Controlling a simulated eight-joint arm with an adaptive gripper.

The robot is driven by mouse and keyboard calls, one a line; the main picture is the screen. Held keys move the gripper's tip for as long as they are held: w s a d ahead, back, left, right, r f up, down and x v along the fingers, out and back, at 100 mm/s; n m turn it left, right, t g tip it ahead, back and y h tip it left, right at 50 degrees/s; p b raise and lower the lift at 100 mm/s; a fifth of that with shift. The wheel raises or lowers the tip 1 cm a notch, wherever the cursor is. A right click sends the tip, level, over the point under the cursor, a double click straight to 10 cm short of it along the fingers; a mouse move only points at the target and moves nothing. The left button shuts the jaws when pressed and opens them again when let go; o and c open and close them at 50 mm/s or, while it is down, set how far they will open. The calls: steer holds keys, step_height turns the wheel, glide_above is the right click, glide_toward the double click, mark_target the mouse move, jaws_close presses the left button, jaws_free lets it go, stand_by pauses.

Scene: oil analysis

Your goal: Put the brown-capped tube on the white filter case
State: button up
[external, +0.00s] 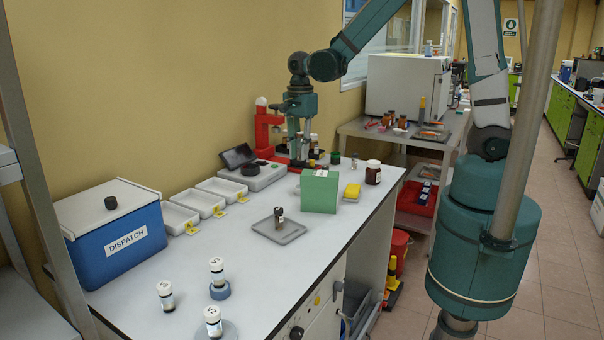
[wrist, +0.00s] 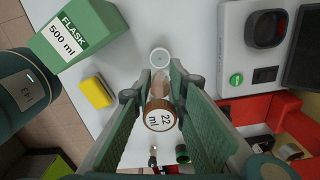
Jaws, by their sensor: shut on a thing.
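In the wrist view, my gripper (wrist: 161,82) is shut on the brown-capped tube (wrist: 160,116). The cap faces the camera and reads "22 ml"; the pale, clear body points away between the fingers. A small round white piece, seemingly the white filter case (wrist: 160,58), shows just beyond the tube on the white bench. I cannot tell the gap between them. In the external view, my gripper (external: 300,155) points down at the far part of the bench, behind the green flask box (external: 318,193). The held tube is hard to make out there, and the white case seems hidden.
A yellow block (wrist: 95,92) lies beside the box. A white device with a dark ring (wrist: 267,25) and a red stand (external: 264,130) are close to my gripper. A grey tray (external: 279,231) holds another small tube (external: 279,217). Bench is clear around the white case.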

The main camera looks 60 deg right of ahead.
mark_target(300, 160)
steer(key=shift+f, duration=0.1)
steer(key=shift+f, duration=2.8)
steer(key=shift+f+b, duration=0.35)
steer(key=shift+f, duration=1.75)
steer(key=shift+f, duration=0.2)
steer(key=o, duration=0.8)
steer(key=shift+r, duration=0.3)
steer(key=shift+r+p, duration=0.45)
steer(key=shift+r, duration=5.5)
